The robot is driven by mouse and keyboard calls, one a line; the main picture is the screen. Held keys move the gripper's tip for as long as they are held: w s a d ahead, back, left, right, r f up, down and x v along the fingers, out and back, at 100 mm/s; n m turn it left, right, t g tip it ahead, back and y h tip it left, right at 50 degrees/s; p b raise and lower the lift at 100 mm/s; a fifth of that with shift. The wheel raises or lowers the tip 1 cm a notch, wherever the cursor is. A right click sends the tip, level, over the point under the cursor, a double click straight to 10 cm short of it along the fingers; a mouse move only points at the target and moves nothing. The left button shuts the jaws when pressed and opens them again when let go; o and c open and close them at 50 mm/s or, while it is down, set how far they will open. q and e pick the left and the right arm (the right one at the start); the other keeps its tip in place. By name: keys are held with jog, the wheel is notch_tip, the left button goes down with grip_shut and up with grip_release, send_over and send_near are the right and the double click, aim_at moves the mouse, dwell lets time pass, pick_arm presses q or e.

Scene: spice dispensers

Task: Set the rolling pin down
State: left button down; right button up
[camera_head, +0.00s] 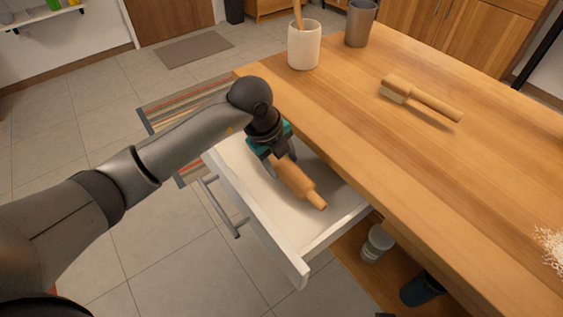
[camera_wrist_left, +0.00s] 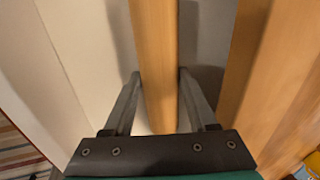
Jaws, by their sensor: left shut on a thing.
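The wooden rolling pin (camera_head: 299,183) is inside the open white drawer (camera_head: 263,221) in the head view, with its handle end toward the drawer's front right. My left gripper (camera_head: 280,158) reaches down into the drawer and is shut on the rolling pin. In the left wrist view, the rolling pin (camera_wrist_left: 156,60) runs between the two fingers of the left gripper (camera_wrist_left: 159,90). I cannot tell whether the pin touches the drawer floor. My right gripper is not in view.
The wooden worktop (camera_head: 400,150) overhangs the drawer on its right side. On it are a brush (camera_head: 421,98), a cream utensil crock (camera_head: 304,46), a grey cup (camera_head: 360,23) and white powder (camera_head: 551,246). A grey container (camera_head: 377,243) and a dark blue one (camera_head: 421,289) stand below.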

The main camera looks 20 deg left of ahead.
pick_arm(q)
jog(key=shift+f, duration=0.15)
jog(key=shift+c, duration=1)
grip_release()
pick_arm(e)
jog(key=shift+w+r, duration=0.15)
pick_arm(q)
jog(key=shift+r, duration=0.45)
jog(key=p+v, duration=0.4)
jog(key=v, duration=0.7)
jog(key=shift+r, duration=0.25)
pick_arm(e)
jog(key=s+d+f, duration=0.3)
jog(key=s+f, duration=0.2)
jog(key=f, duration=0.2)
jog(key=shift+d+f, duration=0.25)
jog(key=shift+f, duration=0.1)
pick_arm(q)
jog(key=shift+s, duration=0.1)
